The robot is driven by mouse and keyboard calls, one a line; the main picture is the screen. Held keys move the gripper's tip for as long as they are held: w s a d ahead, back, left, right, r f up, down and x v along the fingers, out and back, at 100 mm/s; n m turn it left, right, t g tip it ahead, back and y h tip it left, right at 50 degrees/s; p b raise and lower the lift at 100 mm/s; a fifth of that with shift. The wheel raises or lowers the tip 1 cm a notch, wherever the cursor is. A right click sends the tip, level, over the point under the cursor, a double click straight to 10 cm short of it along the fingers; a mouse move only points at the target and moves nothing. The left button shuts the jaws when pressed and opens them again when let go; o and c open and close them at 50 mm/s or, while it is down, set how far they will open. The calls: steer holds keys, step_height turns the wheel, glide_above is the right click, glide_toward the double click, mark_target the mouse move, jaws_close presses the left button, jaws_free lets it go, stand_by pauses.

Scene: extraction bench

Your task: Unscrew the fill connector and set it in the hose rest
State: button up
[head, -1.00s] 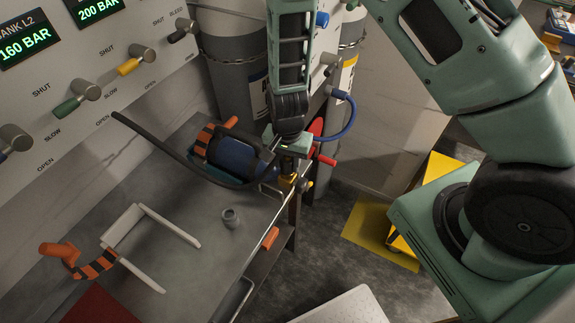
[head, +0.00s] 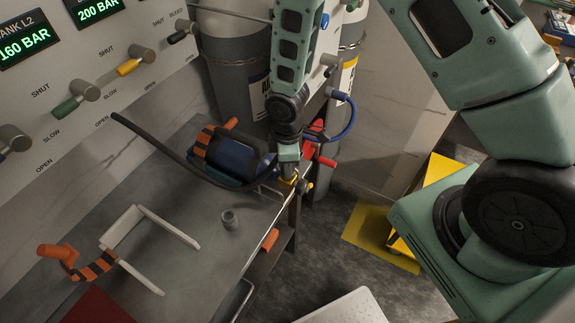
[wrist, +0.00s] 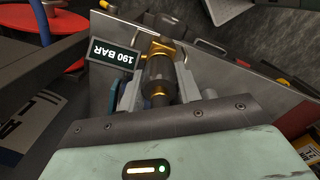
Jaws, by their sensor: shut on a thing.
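The fill connector (wrist: 158,75), a dark cylinder with brass rings, sits between the two fingers of my gripper (wrist: 158,88) in the wrist view. My gripper is shut on it. The connector's far end meets a brass valve fitting (wrist: 160,47); I cannot tell whether the threads still engage. In the head view my gripper (head: 287,168) points down at the bench's right edge and hides most of the connector. The black hose (head: 165,142) curves across the bench toward it.
A blue cylinder (head: 236,158) with an orange-black strap lies beside my gripper. A display reading 190 BAR (wrist: 112,60) is close to the fingers. Valve levers (head: 85,90) line the panel behind. The bench middle is clear.

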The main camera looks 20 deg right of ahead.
steer(key=o, duration=1.1)
steer(key=m+b, duration=0.1)
steer(key=m, duration=0.3)
steer(key=shift+f+m, duration=0.1)
steer(key=shift+m, duration=0.2)
steer(key=m, duration=1.4)
steer(key=shift+r+p, duration=0.25)
steer(key=shift+p, duration=0.1)
steer(key=m+p, duration=0.1)
steer(key=m, duration=0.4)
steer(key=m+p, duration=0.1)
steer(key=m, duration=0.3)
steer(key=shift+f, duration=0.15)
